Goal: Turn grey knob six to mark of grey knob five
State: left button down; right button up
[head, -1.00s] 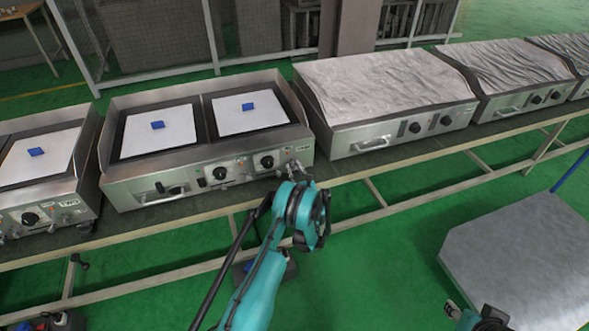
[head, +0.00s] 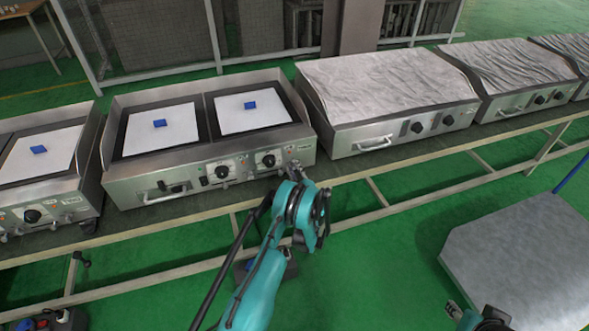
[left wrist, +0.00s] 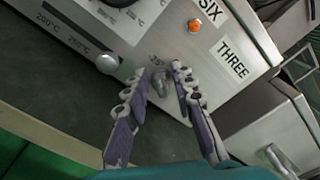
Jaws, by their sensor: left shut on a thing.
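The middle griddle (head: 160,179) stands on the bench, with dials and small knobs on its front. My left gripper (head: 296,169) is at the right end of that front. In the left wrist view my left gripper (left wrist: 165,72) is shut on a small grey knob (left wrist: 161,88), with a purple-padded finger on each side. The knob is partly in shadow and its pointing is unclear. A "SIX" label (left wrist: 210,10) and a "THREE" label (left wrist: 233,57) are near it. Another grey knob (left wrist: 107,64) sits to the left. My right gripper (head: 453,310) is at the bottom edge, too small to read.
An orange light (left wrist: 194,25) is above the held knob. A black dial (left wrist: 122,2) is at the top edge. A covered griddle (head: 390,95) stands to the right, another griddle (head: 45,170) to the left. A grey platform (head: 525,255) stands at the lower right.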

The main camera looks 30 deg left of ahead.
aim_at(291, 145)
pick_arm(q)
jog(key=shift+n, duration=0.6)
jog(key=c, duration=1.6)
grip_release()
jog(key=shift+w+f, duration=0.1)
jog(key=shift+o, duration=0.2)
notch_tip(291, 145, up, 10)
